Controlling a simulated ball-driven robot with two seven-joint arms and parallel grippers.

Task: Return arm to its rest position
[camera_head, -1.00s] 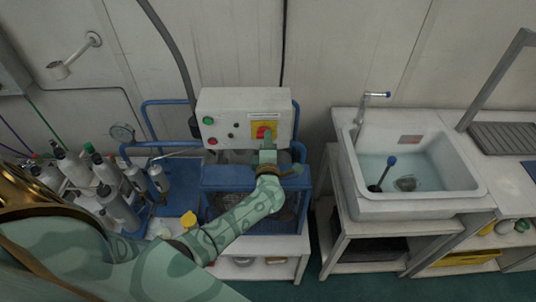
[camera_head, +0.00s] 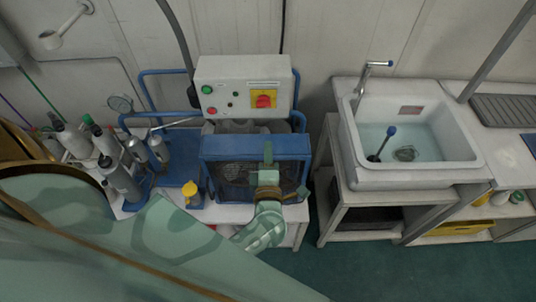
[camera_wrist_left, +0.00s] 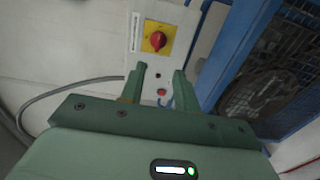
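My left gripper (camera_head: 268,158) is in front of the blue-framed compressor (camera_head: 228,147), below the control panel and apart from it. In the left wrist view the left gripper (camera_wrist_left: 160,78) has its two fingers apart with nothing between them. The white control panel (camera_head: 219,72) carries a red rotary switch on a yellow plate (camera_head: 263,101); this switch also shows in the wrist view (camera_wrist_left: 156,41), beyond the fingertips. My left forearm crosses the lower left of the head view. My right gripper is not in view.
Several gas cylinders (camera_head: 119,178) stand close to my arm on the left. A yellow-capped item (camera_head: 190,191) is on the bench beside the compressor. A sink (camera_head: 410,174) stands to the right, with yellow bins under the counter. The green floor (camera_head: 360,275) at the front is clear.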

